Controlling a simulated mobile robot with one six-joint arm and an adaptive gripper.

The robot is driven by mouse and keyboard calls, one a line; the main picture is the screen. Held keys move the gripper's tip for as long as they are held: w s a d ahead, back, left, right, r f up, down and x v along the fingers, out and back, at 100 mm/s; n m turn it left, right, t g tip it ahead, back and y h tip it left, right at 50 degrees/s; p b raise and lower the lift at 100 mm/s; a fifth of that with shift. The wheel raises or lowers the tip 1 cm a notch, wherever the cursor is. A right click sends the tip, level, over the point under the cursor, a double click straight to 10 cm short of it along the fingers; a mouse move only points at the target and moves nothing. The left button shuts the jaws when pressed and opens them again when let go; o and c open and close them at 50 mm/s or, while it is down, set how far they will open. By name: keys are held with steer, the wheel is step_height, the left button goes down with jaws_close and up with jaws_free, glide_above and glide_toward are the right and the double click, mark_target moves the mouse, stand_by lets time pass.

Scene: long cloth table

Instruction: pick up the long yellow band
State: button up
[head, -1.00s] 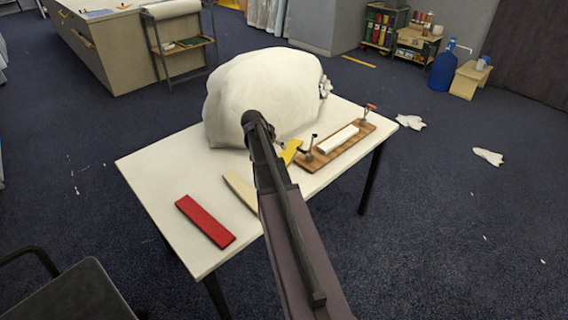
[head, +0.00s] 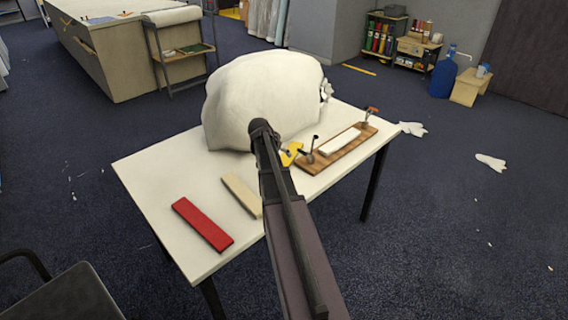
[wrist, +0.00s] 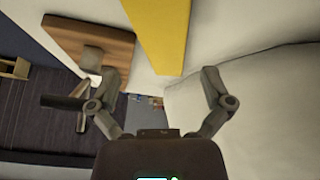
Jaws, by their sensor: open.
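The long yellow band (head: 291,152) lies on the white table beside the wooden clamp board, partly hidden by my arm in the head view. In the wrist view the yellow band (wrist: 160,30) runs down from the top edge and ends just ahead of my gripper. My gripper (wrist: 161,75) is open, with one finger to each side of the band's line and nothing held between them. In the head view the gripper is mostly hidden by my arm.
A big white sack (head: 262,98) stands behind the band, close to the right finger in the wrist view. The wooden board (head: 352,150) with clamps is to the right. A cream bar (head: 241,194) and a red bar (head: 202,224) lie at the front left.

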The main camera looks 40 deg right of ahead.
mark_target(285, 159)
steer(key=shift+f, duration=0.1)
steer(key=b+x, duration=0.2)
steer(key=x, duration=0.1)
steer(key=shift+w+a+b, duration=0.1)
steer(key=shift+b, duration=0.3)
steer(key=shift+b+x, duration=0.85)
steer(key=shift+x, duration=0.25)
steer(key=shift+c, duration=0.2)
steer(key=c, duration=1)
step_height(285, 159, up, 10)
steer(key=p, duration=1)
steer(key=shift+c, duration=0.2)
